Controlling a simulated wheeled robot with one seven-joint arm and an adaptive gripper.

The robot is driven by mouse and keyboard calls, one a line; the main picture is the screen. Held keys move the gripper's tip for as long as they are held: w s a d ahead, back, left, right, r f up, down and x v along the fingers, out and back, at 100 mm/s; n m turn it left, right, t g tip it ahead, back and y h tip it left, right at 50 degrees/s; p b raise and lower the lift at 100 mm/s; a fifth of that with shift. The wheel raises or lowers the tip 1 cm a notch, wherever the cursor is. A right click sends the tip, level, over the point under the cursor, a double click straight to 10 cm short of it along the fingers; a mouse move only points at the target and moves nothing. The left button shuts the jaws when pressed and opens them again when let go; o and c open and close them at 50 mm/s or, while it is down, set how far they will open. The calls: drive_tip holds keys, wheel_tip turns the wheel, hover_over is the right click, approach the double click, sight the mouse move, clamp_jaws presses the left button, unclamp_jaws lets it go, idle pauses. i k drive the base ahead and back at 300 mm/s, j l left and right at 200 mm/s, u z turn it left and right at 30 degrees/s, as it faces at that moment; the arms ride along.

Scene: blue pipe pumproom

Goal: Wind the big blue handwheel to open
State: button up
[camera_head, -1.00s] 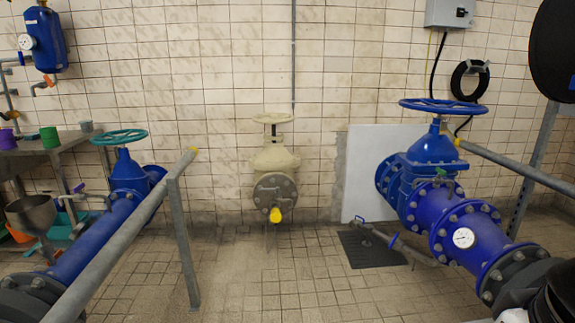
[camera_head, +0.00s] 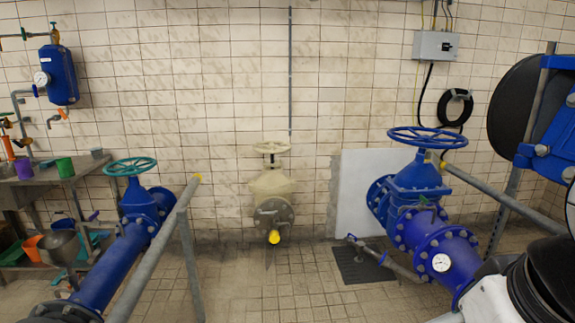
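The big blue handwheel (camera_head: 428,137) sits level on top of a large blue valve (camera_head: 418,180) on the right blue pipe (camera_head: 437,250). Its spokes and rim show clearly, and nothing touches it. A smaller teal handwheel (camera_head: 130,166) tops the blue valve at left, and a cream handwheel (camera_head: 272,147) tops the cream valve in the middle. My gripper is not in view. Parts of my own body, white and black, show at the lower right edge.
A grey rail (camera_head: 510,200) runs beside the right valve, and another rail (camera_head: 155,255) crosses the left foreground. A dark floor mat (camera_head: 362,264) lies near the right pipe. Tiled floor (camera_head: 270,290) between the pipes is clear. A cluttered bench (camera_head: 50,178) stands at left.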

sight(423, 141)
drive_tip(key=i+j, duration=0.15)
drive_tip(key=i, duration=0.5)
drive_tip(key=i+j+u, duration=0.1)
drive_tip(key=i, duration=0.5)
drive_tip(key=i+j, duration=0.2)
drive_tip(key=i, duration=0.45)
drive_tip(key=i+z, duration=0.35)
drive_tip(key=i, duration=0.25)
drive_tip(key=i+j+z, duration=0.1)
drive_tip(key=i+z, duration=0.25)
drive_tip(key=i, duration=0.25)
drive_tip(key=i+j+z, duration=0.35)
drive_tip(key=i, duration=0.2)
drive_tip(key=i+z, duration=0.4)
drive_tip(key=i, duration=0.25)
drive_tip(key=i+j+z, duration=0.2)
drive_tip(key=i+z, duration=0.15)
drive_tip(key=i, duration=0.3)
drive_tip(key=k+l, duration=0.15)
